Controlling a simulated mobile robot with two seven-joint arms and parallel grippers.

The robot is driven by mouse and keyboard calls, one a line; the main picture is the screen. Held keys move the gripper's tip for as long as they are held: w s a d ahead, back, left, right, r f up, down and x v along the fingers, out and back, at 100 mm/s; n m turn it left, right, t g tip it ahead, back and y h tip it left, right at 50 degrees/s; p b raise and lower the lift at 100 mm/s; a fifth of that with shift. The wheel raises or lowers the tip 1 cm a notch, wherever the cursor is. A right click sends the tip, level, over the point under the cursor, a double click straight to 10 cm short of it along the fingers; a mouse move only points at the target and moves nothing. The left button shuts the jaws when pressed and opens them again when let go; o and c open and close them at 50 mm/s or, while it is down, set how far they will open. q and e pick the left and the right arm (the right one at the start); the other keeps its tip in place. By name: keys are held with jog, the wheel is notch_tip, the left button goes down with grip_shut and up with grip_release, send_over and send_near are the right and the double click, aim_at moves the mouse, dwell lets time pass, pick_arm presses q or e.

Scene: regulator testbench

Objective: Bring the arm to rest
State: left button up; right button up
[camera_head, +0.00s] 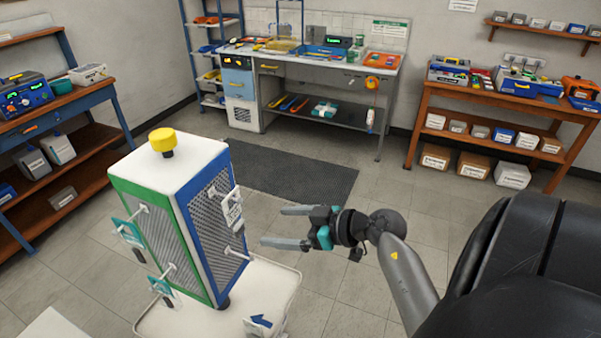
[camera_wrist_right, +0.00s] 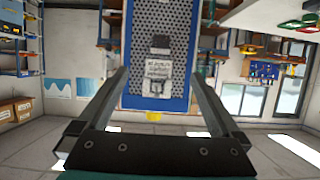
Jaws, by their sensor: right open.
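My right gripper (camera_head: 288,227) is open and empty in the head view, its two fingers pointing left toward the blue-edged perforated side of the testbench box (camera_head: 203,235). A gap shows between the fingertips and the box. In the right wrist view, my right gripper (camera_wrist_right: 160,80) has its fingers apart, with the perforated panel (camera_wrist_right: 180,35) and a white labelled tag (camera_wrist_right: 159,70) seen between them. The same tag (camera_head: 232,208) hangs on the box's blue side in the head view. My left gripper is not in view.
The box has a yellow knob (camera_head: 162,141) on top and stands on a white tray table (camera_head: 275,290). Shelves (camera_head: 490,100) stand at right, a blue bench (camera_head: 60,115) at left and a workbench (camera_head: 320,65) at the back. Open floor lies behind my right gripper.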

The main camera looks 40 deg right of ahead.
jog(key=shift+v, duration=2.25)
jog(key=a+f+m+h+b, duration=0.25)
jog(key=f+b, duration=0.35)
jog(key=f, duration=1.2)
jog(key=a+f+m+h+b, duration=0.25)
jog(key=f+b, duration=0.25)
jog(key=f, duration=1.2)
jog(key=s+a+f+n+g+b, duration=0.1)
jog(key=s+f+g, duration=0.3)
jog(key=s+f, duration=0.5)
jog(key=s+a+f+n+g+b, duration=0.1)
jog(key=s+a+f+g+b, duration=0.2)
jog(key=s+f, duration=0.7)
jog(key=s+a+f+n+g+b, duration=0.1)
jog(key=s+a+f+g+b, duration=0.2)
jog(key=s+f, duration=0.6)
jog(key=shift+s+a+f+g+b, duration=0.25)
jog(key=shift+s+a+g, duration=0.45)
jog(key=shift+s, duration=0.4)
jog(key=shift+d, duration=0.1)
